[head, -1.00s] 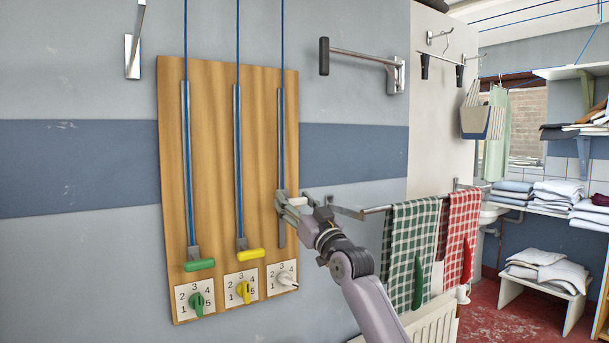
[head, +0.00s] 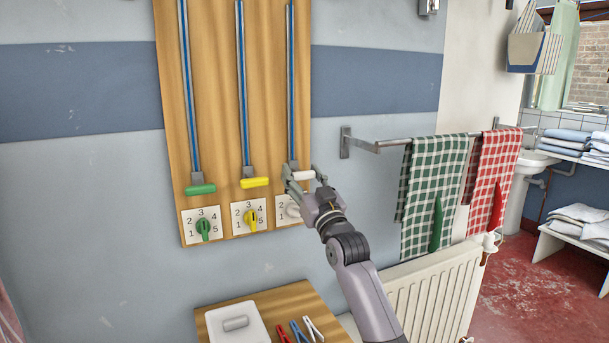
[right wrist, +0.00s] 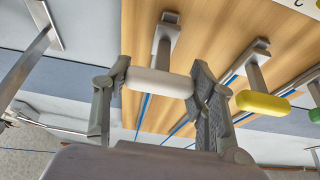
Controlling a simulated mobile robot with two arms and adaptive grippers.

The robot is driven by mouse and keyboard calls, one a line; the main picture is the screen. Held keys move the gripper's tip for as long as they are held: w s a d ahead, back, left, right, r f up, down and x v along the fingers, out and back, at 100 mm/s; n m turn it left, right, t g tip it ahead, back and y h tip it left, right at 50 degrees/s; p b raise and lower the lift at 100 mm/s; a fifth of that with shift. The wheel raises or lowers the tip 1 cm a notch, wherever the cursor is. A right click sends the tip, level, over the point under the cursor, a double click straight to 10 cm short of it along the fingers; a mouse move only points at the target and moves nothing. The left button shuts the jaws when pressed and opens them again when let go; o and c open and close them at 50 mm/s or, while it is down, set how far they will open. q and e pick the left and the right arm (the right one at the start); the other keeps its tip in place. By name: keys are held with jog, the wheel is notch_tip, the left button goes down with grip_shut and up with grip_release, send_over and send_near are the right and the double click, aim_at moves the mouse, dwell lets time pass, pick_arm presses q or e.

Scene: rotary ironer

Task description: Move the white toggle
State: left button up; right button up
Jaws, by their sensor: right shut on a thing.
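The white toggle (head: 305,174) is a short white bar on the rightmost vertical rail of the wooden board. It sits at the rail's lower end, about level with the yellow toggle (head: 256,182) and the green toggle (head: 200,189). My right gripper (head: 300,178) is shut on it. In the right wrist view, the white toggle (right wrist: 160,83) lies across between both fingers, with the yellow toggle (right wrist: 262,104) just beside the right-hand finger. My gripper partly hides the dial (head: 290,210) below the white toggle. My left gripper is not in view.
Numbered dials with a green knob (head: 204,228) and a yellow knob (head: 251,218) sit low on the board (head: 220,90). Below is a wooden table (head: 284,299) with a white tray and pegs. A towel rail (head: 378,147) and radiator (head: 430,288) stand right.

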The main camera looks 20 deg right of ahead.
jog(key=o, duration=1.3)
jog(key=shift+f, duration=0.45)
jog(key=o, duration=0.4)
jog(key=shift+r, duration=0.25)
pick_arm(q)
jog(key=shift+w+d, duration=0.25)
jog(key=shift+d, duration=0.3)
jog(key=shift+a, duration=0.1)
pick_arm(e)
jog(key=shift+s+d+f, duration=0.1)
jog(key=shift+s+f, duration=0.1)
jog(key=shift+s, duration=0.1)
jog(key=v, duration=1.1)
jog(key=shift+s, duration=0.2)
